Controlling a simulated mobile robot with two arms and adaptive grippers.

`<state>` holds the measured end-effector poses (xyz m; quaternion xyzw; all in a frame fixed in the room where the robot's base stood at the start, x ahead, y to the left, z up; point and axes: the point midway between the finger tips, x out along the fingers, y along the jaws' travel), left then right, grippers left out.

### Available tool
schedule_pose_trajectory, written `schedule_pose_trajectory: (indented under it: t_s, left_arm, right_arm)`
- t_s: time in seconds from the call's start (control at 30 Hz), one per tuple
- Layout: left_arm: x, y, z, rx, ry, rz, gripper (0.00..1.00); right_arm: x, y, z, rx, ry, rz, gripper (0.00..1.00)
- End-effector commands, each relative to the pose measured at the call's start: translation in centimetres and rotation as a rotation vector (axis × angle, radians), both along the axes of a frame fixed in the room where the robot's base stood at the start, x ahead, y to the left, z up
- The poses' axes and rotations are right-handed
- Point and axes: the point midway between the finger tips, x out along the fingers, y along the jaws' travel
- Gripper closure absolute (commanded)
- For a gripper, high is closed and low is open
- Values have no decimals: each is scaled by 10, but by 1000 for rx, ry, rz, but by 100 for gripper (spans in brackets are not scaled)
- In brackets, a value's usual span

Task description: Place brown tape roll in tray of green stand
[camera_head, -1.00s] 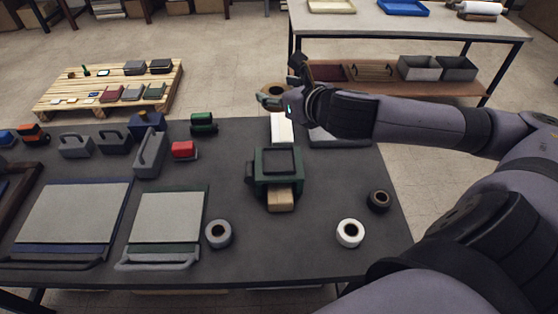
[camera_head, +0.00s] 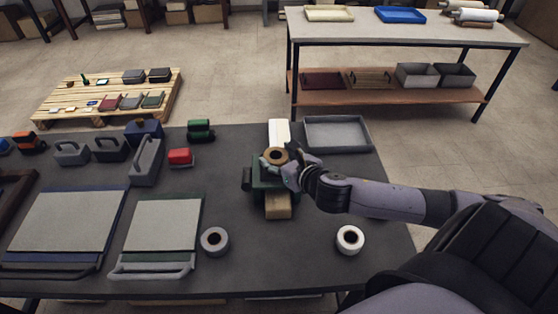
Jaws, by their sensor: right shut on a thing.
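The brown tape roll (camera_head: 275,155) is in my right gripper (camera_head: 284,163), right at the top of the green stand. I cannot tell whether the roll touches the stand. The green stand (camera_head: 262,190) stands on the dark table, its top tray mostly hidden by the roll and gripper. A tan block (camera_head: 278,206) sits at its front. My right gripper is shut on the roll, with the arm coming in from the right. My left gripper is not in view.
A grey tape roll (camera_head: 215,240) and a white tape roll (camera_head: 350,239) lie on the dark table (camera_head: 290,258). A grey tray (camera_head: 336,133) lies behind the arm, with a white block (camera_head: 279,132) beside it. Flat boards, grey caddies and a red block (camera_head: 180,157) fill the left.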

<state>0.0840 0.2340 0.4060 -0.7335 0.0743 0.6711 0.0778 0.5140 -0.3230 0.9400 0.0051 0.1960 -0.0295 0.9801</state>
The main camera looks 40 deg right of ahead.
Motion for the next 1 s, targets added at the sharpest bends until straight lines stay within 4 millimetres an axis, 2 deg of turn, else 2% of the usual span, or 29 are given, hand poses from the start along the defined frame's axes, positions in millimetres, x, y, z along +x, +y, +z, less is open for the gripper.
schedule_pose_trajectory:
  t_s: [0.1,0.5,0.53,0.8,1.0]
  left_arm:
    - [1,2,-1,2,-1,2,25]
    - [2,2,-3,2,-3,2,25]
    - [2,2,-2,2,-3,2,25]
    - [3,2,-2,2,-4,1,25]
    - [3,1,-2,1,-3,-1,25]
  right_arm:
    - [0,0,-11,0,0,-1,73]
    - [0,0,-16,-1,-1,0,73]
    - [0,0,-15,-1,-1,0,42]
    - [0,0,-15,0,1,-1,24]
    - [0,0,-15,0,1,-1,24]
